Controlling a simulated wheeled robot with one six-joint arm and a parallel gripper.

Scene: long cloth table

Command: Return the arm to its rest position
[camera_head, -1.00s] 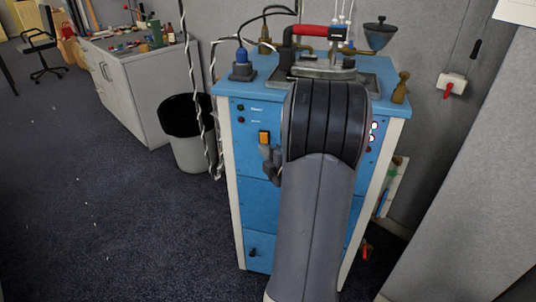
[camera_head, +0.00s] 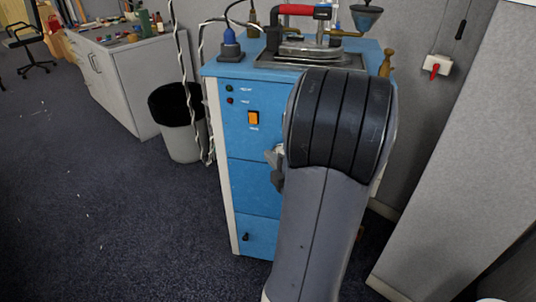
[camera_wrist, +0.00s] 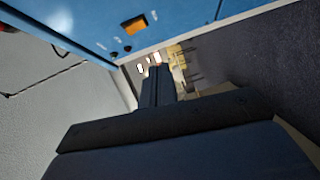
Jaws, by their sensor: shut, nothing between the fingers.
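My arm is bent, with its dark rounded elbow high in the head view and its grey link running down in front of the blue cabinet (camera_head: 252,185). A small grey part of my wrist or gripper shows just left of the elbow; the rest is hidden behind the arm. In the wrist view my gripper (camera_wrist: 156,84) shows as dark fingers close together, shut and empty. The blue cabinet front (camera_wrist: 70,22) with its orange switch (camera_wrist: 135,24) is beyond it at the upper left. No contact between gripper and cabinet is visible.
A red-handled iron (camera_head: 300,48) and a blue plug (camera_head: 230,45) stand on the cabinet top. A black-lined bin (camera_head: 180,143) and a grey drawer unit (camera_head: 140,80) are at left. A grey partition (camera_head: 455,165) bounds the right. Dark carpet (camera_head: 90,225) is open at left.

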